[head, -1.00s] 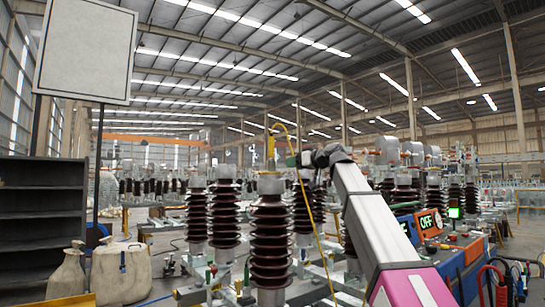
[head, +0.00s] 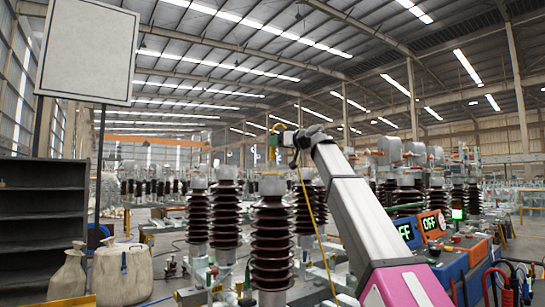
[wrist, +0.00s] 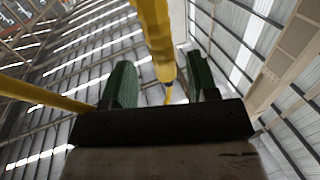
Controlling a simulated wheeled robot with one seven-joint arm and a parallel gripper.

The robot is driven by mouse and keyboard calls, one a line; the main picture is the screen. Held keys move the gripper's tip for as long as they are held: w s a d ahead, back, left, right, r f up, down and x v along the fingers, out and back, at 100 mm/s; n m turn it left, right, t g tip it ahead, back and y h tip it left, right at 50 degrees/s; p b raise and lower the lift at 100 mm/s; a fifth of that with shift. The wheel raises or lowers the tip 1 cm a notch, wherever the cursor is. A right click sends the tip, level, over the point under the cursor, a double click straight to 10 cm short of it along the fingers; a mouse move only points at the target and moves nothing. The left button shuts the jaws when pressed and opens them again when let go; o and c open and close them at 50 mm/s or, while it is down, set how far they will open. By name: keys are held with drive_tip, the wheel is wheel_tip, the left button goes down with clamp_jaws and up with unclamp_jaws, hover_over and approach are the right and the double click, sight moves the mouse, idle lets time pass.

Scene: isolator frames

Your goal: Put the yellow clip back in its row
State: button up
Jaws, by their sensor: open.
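My gripper (head: 278,140) is raised above the front brown insulator column, at the end of my arm. In the wrist view my gripper (wrist: 163,80) shows two green fingers standing apart. The yellow clip (wrist: 152,35) reaches down between them from the top of the picture, with its thin tip low in the gap. The fingers do not look closed on it. In the head view the yellow clip (head: 272,153) is small and partly hidden beside the gripper. A yellow cable (head: 312,215) loops over the gripper and hangs down in front of the insulators.
The front insulator (head: 272,240) stands under the gripper, with more ribbed columns (head: 225,220) close beside it. Orange and blue instrument boxes (head: 432,223) stand at the right. A dark shelf (head: 40,225) and pale sacks (head: 122,272) are at the left.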

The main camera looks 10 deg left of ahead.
drive_tip(key=x, duration=0.4)
drive_tip(key=shift+s+a+f, duration=0.1)
drive_tip(key=shift+a+f, duration=0.15)
clamp_jaws()
drive_tip(key=shift+r, duration=0.1)
drive_tip(key=s+a+r, duration=0.1)
drive_tip(key=s+r, duration=0.9)
drive_tip(key=s, duration=0.1)
drive_tip(key=shift+s+a+r, duration=0.3)
drive_tip(key=shift+a+r, duration=0.1)
